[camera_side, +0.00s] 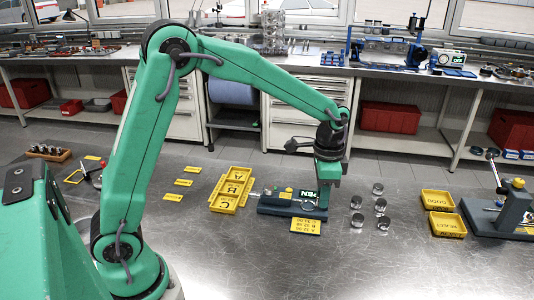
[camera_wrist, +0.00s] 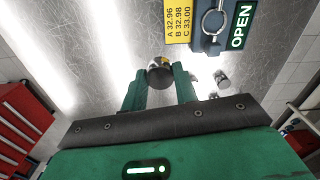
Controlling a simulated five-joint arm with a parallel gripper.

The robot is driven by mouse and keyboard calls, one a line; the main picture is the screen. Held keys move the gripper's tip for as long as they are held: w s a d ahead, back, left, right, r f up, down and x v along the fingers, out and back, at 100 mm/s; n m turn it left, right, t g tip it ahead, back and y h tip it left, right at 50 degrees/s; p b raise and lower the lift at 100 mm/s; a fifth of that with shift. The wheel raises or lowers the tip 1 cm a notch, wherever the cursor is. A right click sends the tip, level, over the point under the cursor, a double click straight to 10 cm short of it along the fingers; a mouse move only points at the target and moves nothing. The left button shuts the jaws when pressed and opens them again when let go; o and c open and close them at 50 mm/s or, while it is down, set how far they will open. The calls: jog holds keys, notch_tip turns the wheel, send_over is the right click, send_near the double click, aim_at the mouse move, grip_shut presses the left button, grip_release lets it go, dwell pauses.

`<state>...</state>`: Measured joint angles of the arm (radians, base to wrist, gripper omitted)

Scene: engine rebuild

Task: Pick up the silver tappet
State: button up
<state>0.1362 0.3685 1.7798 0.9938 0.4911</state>
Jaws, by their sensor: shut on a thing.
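In the wrist view, a short silver tappet (camera_wrist: 160,74) with a dark end sits between the two green fingers of my gripper (camera_wrist: 160,86). The gripper is shut on it. Several other silver tappets (camera_side: 380,205) stand on the bench to the right of the gripper. Some show beyond the right finger in the wrist view (camera_wrist: 222,79).
Yellow trays marked A, B and C (camera_side: 230,188) stand left of the fixture, and a yellow size card (camera_side: 306,226) lies in front.

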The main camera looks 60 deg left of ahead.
jog(key=shift+s+d+r, duration=0.2)
jog(key=shift+d+r, duration=0.1)
jog(key=shift+d, duration=0.1)
dwell(0.3)
jog(key=s+a+n, duration=0.4)
jog(key=s+a, duration=0.1)
jog(key=a, duration=0.4)
jog(key=n, duration=0.5)
send_over(226, 203)
notch_tip(226, 203, down, 8)
jog(key=shift+s+f, duration=0.15)
jog(key=shift+f, duration=0.1)
jog(key=shift+f, duration=2)
jog(key=shift+f, duration=0.15)
